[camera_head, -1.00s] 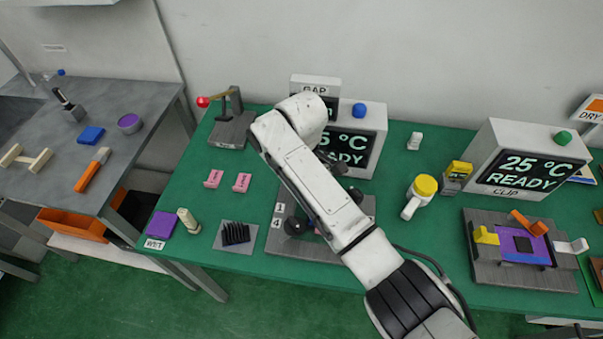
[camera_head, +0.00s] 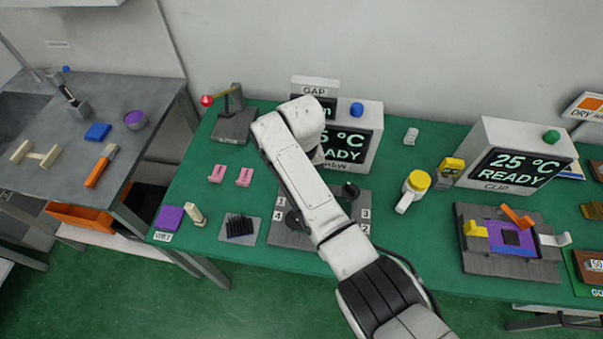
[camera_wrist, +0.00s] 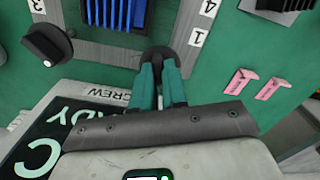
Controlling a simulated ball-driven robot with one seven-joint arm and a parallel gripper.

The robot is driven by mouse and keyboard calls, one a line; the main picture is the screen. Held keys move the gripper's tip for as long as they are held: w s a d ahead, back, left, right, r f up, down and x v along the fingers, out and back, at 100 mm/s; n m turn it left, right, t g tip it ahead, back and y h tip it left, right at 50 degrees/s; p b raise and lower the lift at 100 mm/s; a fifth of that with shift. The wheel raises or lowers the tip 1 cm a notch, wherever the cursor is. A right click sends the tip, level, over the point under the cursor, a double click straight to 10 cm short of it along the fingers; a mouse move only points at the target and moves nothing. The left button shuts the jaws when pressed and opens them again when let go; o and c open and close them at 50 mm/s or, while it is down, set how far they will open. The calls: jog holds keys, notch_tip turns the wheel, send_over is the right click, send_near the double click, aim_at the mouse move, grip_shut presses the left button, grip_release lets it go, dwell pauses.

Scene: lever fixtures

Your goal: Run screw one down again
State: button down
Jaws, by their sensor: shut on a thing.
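My gripper (camera_wrist: 161,84) has teal fingers shut on the dark round knob of screw one (camera_wrist: 158,55), beside the label 1 in the wrist view. My arm hides this knob and my gripper in the head view. The grey screw plate (camera_head: 285,237) lies on the green bench with labels 1, 4, 3 and 2 at its corners. Another black knob (camera_wrist: 47,42) stands on the plate at the left of the wrist view. A knob by label 4 (camera_head: 293,220) shows in the head view. A blue finned part (camera_wrist: 115,10) sits within the plate's frame.
The READY display box (camera_head: 358,140) stands behind the plate, close to my gripper. Two pink pieces (camera_head: 230,175) lie left of it. A black finned block (camera_head: 239,226) is at the front left. A yellow-topped tool (camera_head: 413,190) and the clip fixture (camera_head: 508,255) are to the right.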

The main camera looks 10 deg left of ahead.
jog(key=m, duration=0.3)
jog(key=shift+r+m+p, duration=0.1)
jog(key=shift+m+p, duration=0.25)
jog(key=shift+m, duration=0.05)
jog(key=m, duration=0.3)
jog(key=shift+m, duration=0.3)
jog(key=m, duration=0.6)
jog(key=shift+p, duration=0.3)
jog(key=shift+w+m, duration=0.1)
jog(key=shift+m, duration=0.2)
jog(key=c, duration=1.2)
grip_release()
jog(key=shift+o, duration=0.2)
notch_tip(320, 180, up, 11)
jog(key=b, duration=0.1)
jog(key=shift+f, duration=0.2)
